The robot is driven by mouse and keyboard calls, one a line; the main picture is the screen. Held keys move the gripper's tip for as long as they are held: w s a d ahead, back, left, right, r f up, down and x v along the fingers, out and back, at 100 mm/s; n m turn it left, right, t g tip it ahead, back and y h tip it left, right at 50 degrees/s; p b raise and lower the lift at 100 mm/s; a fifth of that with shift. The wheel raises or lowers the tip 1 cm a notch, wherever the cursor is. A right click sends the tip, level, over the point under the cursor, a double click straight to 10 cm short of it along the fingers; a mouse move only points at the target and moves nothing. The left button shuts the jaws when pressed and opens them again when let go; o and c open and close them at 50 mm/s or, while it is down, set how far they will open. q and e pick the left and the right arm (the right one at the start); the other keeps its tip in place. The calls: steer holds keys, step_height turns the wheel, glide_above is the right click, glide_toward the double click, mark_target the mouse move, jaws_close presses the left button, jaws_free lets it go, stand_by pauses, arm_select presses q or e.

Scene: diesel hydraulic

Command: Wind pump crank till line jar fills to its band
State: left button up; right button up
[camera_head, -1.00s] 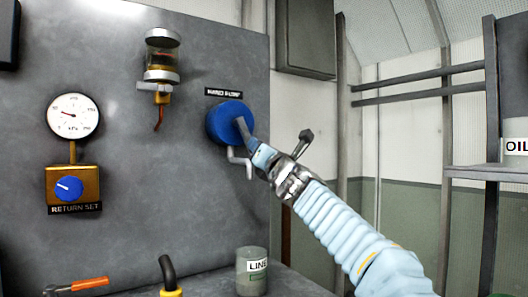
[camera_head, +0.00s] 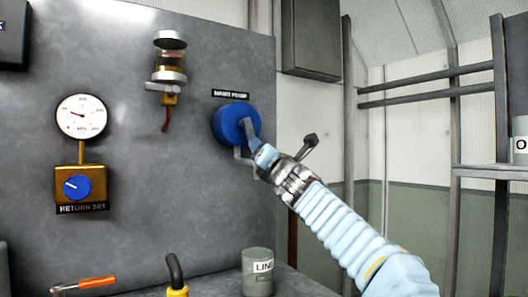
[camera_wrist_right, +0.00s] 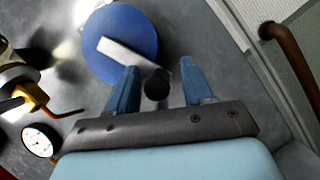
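The hand pump is a round blue disc (camera_head: 231,124) on the grey panel, also large in the right wrist view (camera_wrist_right: 118,30). Its pale crank arm (camera_wrist_right: 122,54) runs from the disc towards my right gripper; in the head view the crank (camera_head: 241,154) is partly hidden behind that gripper. In the wrist view my right gripper (camera_wrist_right: 158,82) is open, with the dark end of the crank handle (camera_wrist_right: 157,88) between its fingers and an apparent gap either side. A grey jar marked LINE (camera_head: 256,281) stands on the bench. Its fill level cannot be made out. My left gripper is out of view.
A sight glass (camera_head: 170,62) with amber content hangs on the panel. A gauge (camera_head: 81,115) sits above the blue RETURN SET knob (camera_head: 77,187). An orange-handled tool (camera_head: 97,282) lies at lower left. A shelf (camera_head: 490,172) stands at right.

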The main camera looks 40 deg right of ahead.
steer(key=shift+s, duration=0.1)
steer(key=shift+s+a+f+b, duration=0.15)
steer(key=shift+s+a+b, duration=0.05)
steer(key=shift+s+b, duration=0.1)
steer(key=b+v, duration=0.3)
steer(key=v, duration=1)
steer(key=shift+b, duration=0.3)
steer(key=shift+w, duration=0.1)
